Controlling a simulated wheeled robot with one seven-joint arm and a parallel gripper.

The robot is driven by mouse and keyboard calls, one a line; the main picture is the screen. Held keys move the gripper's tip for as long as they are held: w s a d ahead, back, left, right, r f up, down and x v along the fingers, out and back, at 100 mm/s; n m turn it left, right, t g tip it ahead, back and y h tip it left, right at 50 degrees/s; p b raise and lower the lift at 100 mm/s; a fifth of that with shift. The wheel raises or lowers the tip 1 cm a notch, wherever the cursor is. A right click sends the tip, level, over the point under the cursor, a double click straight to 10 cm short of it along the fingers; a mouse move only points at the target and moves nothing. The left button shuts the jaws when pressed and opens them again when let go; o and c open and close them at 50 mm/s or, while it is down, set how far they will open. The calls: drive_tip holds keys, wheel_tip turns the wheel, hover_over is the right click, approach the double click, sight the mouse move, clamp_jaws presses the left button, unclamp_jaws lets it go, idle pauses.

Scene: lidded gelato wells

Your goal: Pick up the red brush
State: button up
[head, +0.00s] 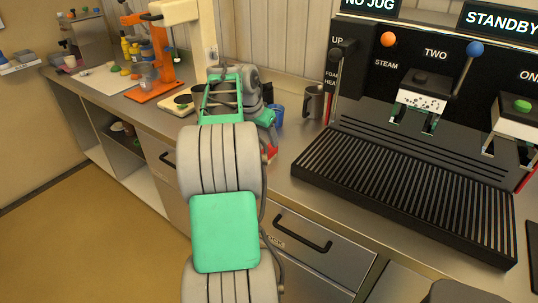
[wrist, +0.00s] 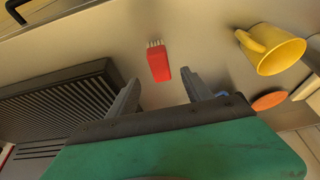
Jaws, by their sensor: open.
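The red brush (wrist: 159,65) lies on the steel counter in the wrist view, with its pale bristles pointing toward the top of the picture. My gripper (wrist: 162,86) is open and empty. Its two fingers reach up from below, one on each side of the line to the brush's near end, and the brush lies just beyond the fingertips. In the head view a small red patch (head: 271,152), which appears to be the brush, shows beside my arm near the counter's front edge.
The black slatted drip tray (wrist: 62,105) is on the left. A metal jug (head: 313,102) and blue cup (head: 277,118) stand behind. A drawer handle (head: 303,232) juts out below the counter.

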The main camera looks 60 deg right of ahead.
sight(269, 148)
drive_tip(key=p+x, duration=0.1)
drive_tip(key=x, duration=0.6)
drive_tip(key=shift+d+f, duration=0.15)
drive_tip(key=shift+f, duration=0.15)
drive_tip(key=shift+c, duration=0.4)
clamp_jaws()
